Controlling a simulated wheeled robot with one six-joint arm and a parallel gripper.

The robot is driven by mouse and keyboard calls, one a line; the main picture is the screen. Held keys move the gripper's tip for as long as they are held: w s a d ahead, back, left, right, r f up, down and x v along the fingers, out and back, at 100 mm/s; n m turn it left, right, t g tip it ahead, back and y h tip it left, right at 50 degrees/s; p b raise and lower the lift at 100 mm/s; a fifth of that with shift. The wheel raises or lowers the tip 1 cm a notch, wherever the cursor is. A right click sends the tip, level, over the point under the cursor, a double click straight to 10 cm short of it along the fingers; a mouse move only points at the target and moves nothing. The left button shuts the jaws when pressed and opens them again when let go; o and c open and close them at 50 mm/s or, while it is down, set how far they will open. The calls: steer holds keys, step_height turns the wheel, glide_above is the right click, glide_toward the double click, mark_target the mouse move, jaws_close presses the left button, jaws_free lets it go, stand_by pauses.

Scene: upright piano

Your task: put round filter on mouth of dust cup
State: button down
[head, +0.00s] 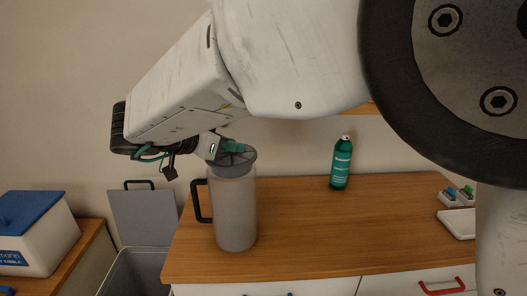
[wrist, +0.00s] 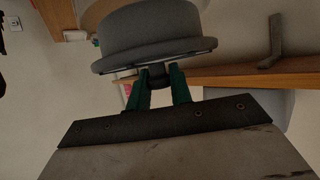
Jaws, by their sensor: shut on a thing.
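The dust cup (head: 234,215) is a tall, cloudy grey jug with a black handle on its left. It stands upright near the left end of the wooden counter. The round filter (head: 235,168) is dark grey with a wide rim and ribs on top. It is level over the cup's mouth, in line with the cup; I cannot tell whether it touches. In the wrist view the filter (wrist: 152,32) shows its rim and grey body. The green fingers of my gripper (wrist: 158,82) are shut on its small dark knob. In the head view my gripper (head: 231,147) is above the filter.
A green spray bottle (head: 341,164) stands at the back of the counter (head: 300,235). A white tray and small bottles are at the right. An open grey bin (head: 143,215) is left of the counter, and a blue-lidded box (head: 35,235) is further left.

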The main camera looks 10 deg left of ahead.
mark_target(226, 156)
steer(key=shift+f, duration=1.35)
steer(key=shift+f, duration=0.1)
steer(key=c, duration=1.3)
jaws_free()
steer(key=shift+f, duration=0.1)
steer(key=shift+o, duration=0.2)
